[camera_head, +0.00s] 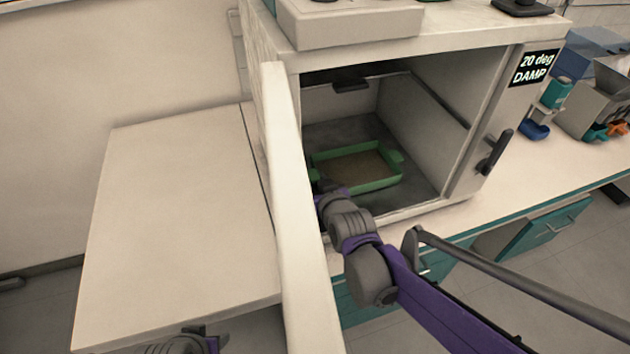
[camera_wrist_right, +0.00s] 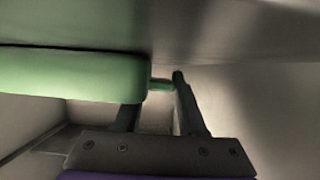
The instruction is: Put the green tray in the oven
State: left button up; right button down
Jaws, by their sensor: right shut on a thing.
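The green tray (camera_head: 368,186) is inside the oven (camera_head: 472,120), level, at or just above the oven's grey floor; I cannot tell if it touches. It has a green handle at each end. My right gripper (camera_head: 319,184) reaches in through the oven opening to the tray's near left end, partly hidden by the door edge.
The oven door (camera_head: 287,200) stands open on the left, close beside my right arm. A bare white table top (camera_head: 180,200) lies left of it. The right oven wall carries a "20 deg DAMP" label (camera_head: 534,67). Containers (camera_head: 595,95) stand on the right counter.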

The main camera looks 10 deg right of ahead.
jog(key=shift+c, duration=2.4)
grip_release()
jog(key=shift+s+r, duration=0.2)
jog(key=shift+s, duration=0.05)
jog(key=p+v, duration=0.2)
jog(key=v, duration=0.9)
jog(key=shift+s+d+r+p, duration=0.1)
jog(key=shift+s+p, duration=0.15)
jog(key=shift+p, duration=0.15)
jog(key=s+d+f+g+h, duration=0.1)
jog(key=s+d+f+g, duration=0.1)
jog(key=s, duration=0.4)
jog(key=s+d+f+m+g, duration=0.1)
jog(key=s+d+f+g, duration=0.2)
jog(key=s+f, duration=0.2)
jog(key=s+d+f+m+g+h, duration=0.1)
jog(key=s+d+f+g, duration=0.2)
jog(key=s, duration=0.6)
jog(key=shift+d+f+g+h, duration=0.2)
jog(key=shift+f+g+h, duration=0.1)
jog(key=shift+f, duration=0.3)
